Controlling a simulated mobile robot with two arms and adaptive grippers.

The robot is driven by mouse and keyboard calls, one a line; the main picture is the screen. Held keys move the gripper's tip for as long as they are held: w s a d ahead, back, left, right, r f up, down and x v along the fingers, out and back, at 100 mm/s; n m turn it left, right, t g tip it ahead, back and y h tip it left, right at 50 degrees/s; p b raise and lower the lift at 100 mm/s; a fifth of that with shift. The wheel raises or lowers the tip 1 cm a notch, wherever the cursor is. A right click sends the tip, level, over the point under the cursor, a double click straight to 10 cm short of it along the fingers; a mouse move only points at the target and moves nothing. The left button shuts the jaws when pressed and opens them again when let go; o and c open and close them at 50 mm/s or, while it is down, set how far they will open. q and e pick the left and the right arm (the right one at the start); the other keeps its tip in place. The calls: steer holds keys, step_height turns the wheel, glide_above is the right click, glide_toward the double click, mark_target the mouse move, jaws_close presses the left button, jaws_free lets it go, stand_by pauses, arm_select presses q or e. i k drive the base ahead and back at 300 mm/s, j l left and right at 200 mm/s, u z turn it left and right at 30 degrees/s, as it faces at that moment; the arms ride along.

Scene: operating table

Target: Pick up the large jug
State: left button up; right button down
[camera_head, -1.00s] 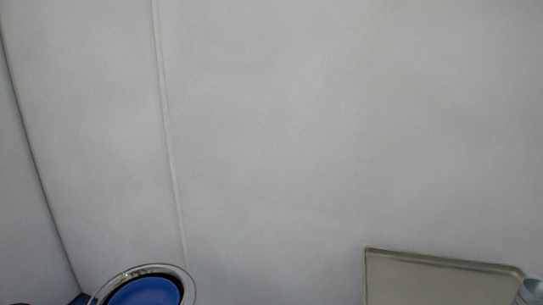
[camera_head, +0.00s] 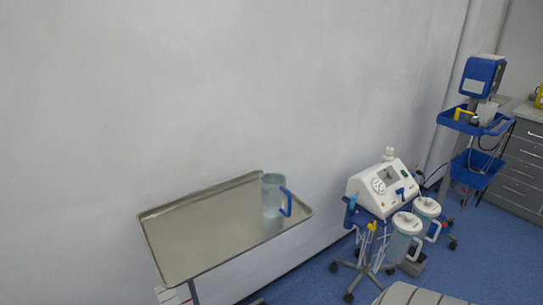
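A clear bluish jug (camera_head: 272,196) with a blue handle stands upright near the right end of a metal tray table (camera_head: 195,240). The handle faces right. Neither of my grippers shows in the head view, and nothing touches the jug.
A white medical device (camera_head: 385,187) on a wheeled stand is right of the tray, with two lidded canisters (camera_head: 405,235) beside it. A blue equipment cart (camera_head: 470,125) and grey drawers (camera_head: 525,165) stand at the far right. A pale wall (camera_head: 200,90) is behind the tray.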

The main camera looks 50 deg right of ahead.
mark_target(273, 190)
steer(key=k+l+z, duration=0.1)
steer(key=z, duration=1.35)
steer(key=u, duration=2.5)
steer(key=z, duration=2.05)
